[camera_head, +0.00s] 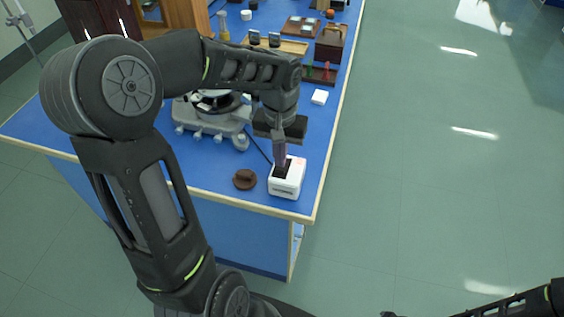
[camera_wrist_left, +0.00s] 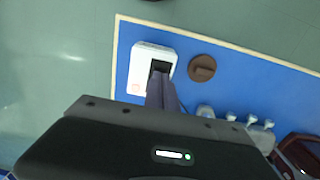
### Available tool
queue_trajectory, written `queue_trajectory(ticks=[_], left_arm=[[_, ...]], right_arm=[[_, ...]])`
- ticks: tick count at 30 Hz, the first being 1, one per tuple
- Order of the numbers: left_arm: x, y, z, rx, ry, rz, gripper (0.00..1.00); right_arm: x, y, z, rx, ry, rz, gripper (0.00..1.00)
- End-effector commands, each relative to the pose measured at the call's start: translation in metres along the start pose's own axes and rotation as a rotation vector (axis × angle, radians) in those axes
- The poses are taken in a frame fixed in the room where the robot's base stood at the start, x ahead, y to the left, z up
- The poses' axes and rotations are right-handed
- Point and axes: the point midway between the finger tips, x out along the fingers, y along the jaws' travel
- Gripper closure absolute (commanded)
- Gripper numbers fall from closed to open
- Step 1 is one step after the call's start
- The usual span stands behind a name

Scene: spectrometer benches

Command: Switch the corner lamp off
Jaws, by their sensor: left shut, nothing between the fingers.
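A white box (camera_head: 288,180) with a dark recessed switch on its top sits at the near right corner of the blue bench. It also shows in the left wrist view (camera_wrist_left: 152,62), with a small reddish mark on its top. My left gripper (camera_head: 281,164) is shut and empty, pointing down with its fingertips at the dark switch. In the left wrist view the fingertips (camera_wrist_left: 159,76) overlap the switch's edge. I cannot tell whether they press it. I cannot make out a lamp for certain. Part of my right arm shows at the lower right, its gripper out of view.
A brown round lid-like piece (camera_head: 245,179) lies just left of the box. A grey instrument (camera_head: 212,122) with several knobs stands behind it. Clear floor lies right of the bench.

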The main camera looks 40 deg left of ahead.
Motion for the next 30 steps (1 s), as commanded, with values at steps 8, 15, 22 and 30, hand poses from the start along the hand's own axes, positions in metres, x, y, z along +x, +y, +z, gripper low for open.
queue_trajectory(ticks=[8, 15, 22, 30], left_arm=[[0.002, 0.0, 0.0, 0.0, 0.0, 0.0, 1.0], [0.005, 0.0, 0.0, 0.0, 0.0, 0.0, 1.0], [0.009, 0.0, 0.0, 0.0, 0.0, 0.0, 1.0], [0.013, 0.0, 0.0, 0.0, 0.0, 0.0, 1.0]], right_arm=[[0.001, 0.001, 0.0, 0.0, 0.0, 0.0, 0.64], [0.004, 0.002, 0.0, 0.0, 0.0, 0.0, 0.64], [0.007, 0.003, 0.0, 0.0, 0.0, 0.0, 0.64], [0.01, 0.004, 0.0, 0.0, 0.0, 0.0, 0.64]])
